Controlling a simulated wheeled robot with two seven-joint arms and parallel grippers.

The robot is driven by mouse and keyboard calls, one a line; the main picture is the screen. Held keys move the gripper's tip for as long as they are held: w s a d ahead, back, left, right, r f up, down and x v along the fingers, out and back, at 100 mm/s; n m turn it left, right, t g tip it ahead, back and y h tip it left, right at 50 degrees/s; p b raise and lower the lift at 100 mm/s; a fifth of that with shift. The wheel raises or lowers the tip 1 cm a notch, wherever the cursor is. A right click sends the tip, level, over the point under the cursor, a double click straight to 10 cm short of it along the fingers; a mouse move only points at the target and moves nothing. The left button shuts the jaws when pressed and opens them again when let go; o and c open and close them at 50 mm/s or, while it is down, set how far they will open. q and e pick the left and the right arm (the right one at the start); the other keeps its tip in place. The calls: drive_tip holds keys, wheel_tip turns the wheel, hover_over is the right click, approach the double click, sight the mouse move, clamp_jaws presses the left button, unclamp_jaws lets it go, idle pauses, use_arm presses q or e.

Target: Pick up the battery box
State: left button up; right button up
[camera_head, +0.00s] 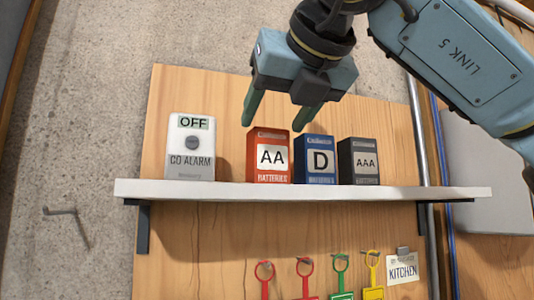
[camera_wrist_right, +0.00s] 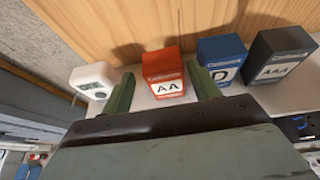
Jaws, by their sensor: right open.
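Three battery boxes stand upright in a row on a white shelf (camera_head: 220,188): a red AA box (camera_head: 268,157), a blue D box (camera_head: 315,160) and a dark grey AAA box (camera_head: 358,162). My right gripper (camera_head: 276,118) points down, open and empty, above and in front of the red and blue boxes. In the right wrist view the red box (camera_wrist_right: 163,75) shows between the two green fingers (camera_wrist_right: 162,97), apart from them. The blue box (camera_wrist_right: 222,58) is partly hidden behind the right finger, and the grey box (camera_wrist_right: 280,55) is farther right. My left gripper is not in view.
A white CO alarm (camera_head: 190,147) marked OFF stands left of the red box, with a gap between. Wooden panel lies behind the shelf. Below hang coloured key tags (camera_head: 341,275) and a KITCHEN label (camera_head: 402,269). Pipes (camera_head: 420,150) run at the right.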

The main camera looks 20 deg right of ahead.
sight(271, 129)
drive_tip(key=shift+x, duration=0.85)
drive_tip(key=shift+w, duration=0.2)
drive_tip(key=shift+w+f+p, duration=0.25)
drive_tip(key=shift+w+p, duration=0.15)
drive_tip(key=shift+p, duration=0.1)
drive_tip(key=p+x, duration=0.1)
drive_tip(key=x, duration=0.3)
drive_tip(key=shift+d+f, duration=0.1)
drive_tip(key=shift+d, duration=0.1)
drive_tip(key=shift+w+f, duration=0.1)
drive_tip(key=shift+w, duration=0.05)
drive_tip(key=shift+s+a, duration=0.1)
drive_tip(key=shift+s, duration=0.1)
drive_tip(key=shift+c, duration=0.8)
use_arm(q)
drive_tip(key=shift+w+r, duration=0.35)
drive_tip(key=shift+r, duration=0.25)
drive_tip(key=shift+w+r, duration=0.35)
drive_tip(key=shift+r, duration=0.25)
use_arm(e)
drive_tip(key=c, duration=0.7)
